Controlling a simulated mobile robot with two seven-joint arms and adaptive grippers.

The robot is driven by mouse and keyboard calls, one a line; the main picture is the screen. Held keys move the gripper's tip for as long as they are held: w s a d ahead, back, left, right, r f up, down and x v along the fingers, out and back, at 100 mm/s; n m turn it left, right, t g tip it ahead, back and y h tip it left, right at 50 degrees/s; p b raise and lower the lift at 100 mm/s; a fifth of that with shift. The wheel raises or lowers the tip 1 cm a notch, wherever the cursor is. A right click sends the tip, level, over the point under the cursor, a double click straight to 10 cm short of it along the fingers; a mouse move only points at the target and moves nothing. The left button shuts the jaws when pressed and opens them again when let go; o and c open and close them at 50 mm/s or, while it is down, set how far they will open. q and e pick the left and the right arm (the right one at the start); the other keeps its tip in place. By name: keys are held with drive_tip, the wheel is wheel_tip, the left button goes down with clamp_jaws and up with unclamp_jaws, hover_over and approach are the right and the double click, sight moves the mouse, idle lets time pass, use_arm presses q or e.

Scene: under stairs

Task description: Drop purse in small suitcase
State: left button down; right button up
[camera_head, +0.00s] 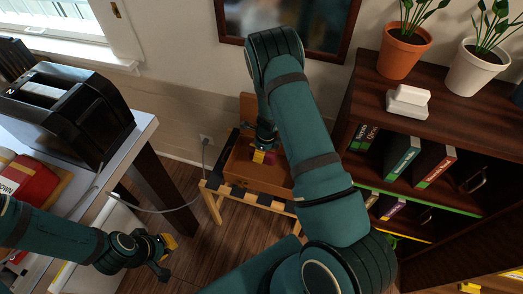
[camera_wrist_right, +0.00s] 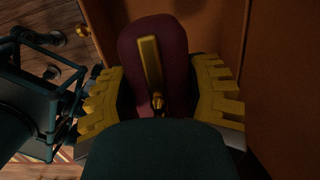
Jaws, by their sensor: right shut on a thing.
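The small suitcase (camera_head: 258,183) is brown and stands open on a low wooden rack, its lid raised at the back. My right gripper (camera_head: 262,156) reaches down over the suitcase's opening. In the right wrist view, its yellow fingers (camera_wrist_right: 160,100) are shut on a dark red purse (camera_wrist_right: 175,35) with a gold strip, one on each side. The suitcase's brown inner wall (camera_wrist_right: 280,80) is close beside the purse. I cannot tell whether the purse touches the bottom. My left gripper (camera_head: 163,256) is open and empty, low beside the table at left.
The wooden rack (camera_head: 212,205) with dark straps stands on the floor by the wall. A dark shelf (camera_head: 450,110) with plants and books is at right. A table (camera_head: 140,130) with a black machine (camera_head: 65,110) and a red item (camera_head: 25,185) is at left.

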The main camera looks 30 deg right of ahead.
drive_tip(key=o, duration=1.4)
drive_tip(key=r, duration=0.4)
drive_tip(key=s+r, duration=0.1)
drive_tip(key=r, duration=0.3)
drive_tip(key=d+r, duration=0.1)
drive_tip(key=r, duration=0.3)
drive_tip(key=shift+s, duration=0.25)
